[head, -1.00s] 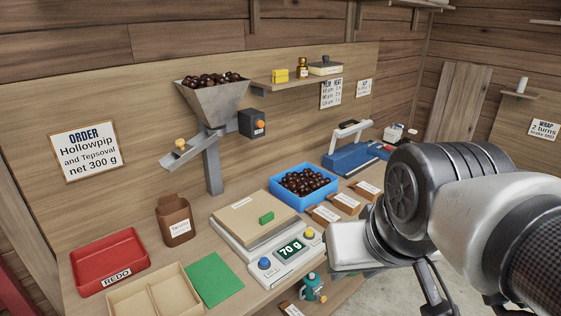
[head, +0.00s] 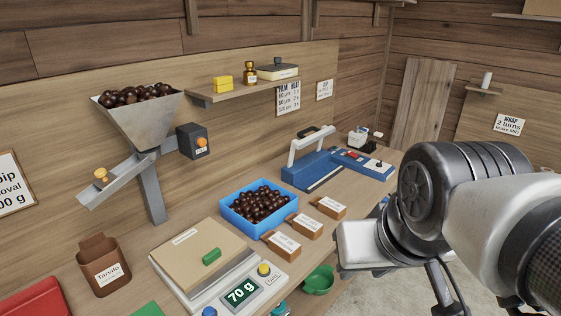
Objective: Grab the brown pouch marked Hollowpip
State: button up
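Three small brown pouches with white labels lie in a row beside the blue crate: a near one (head: 281,245), a middle one (head: 304,225) and a far one (head: 328,207). Their labels are too small to read, so I cannot tell which is Hollowpip. A larger open brown pouch (head: 104,263) stands upright at lower left, and its label reads Tarvilo. My gripper (head: 365,246) is at the right, apart from the pouches. Its fingers do not show clearly, so its opening cannot be told.
A blue crate (head: 236,222) holds chestnuts. A blue sealer (head: 312,170) stands behind the pouches. A hopper (head: 140,123) is at left. A green bowl (head: 319,279) is near the front edge.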

aim_at(289, 249)
jog(key=u, duration=0.3)
jog(key=i+l+u, duration=0.2)
jog(key=k+l+u, duration=0.1)
jog(key=k+l, duration=0.15)
jog(key=i+l+u, duration=0.3)
jog(key=i+l, duration=0.2)
jog(key=i, duration=0.15)
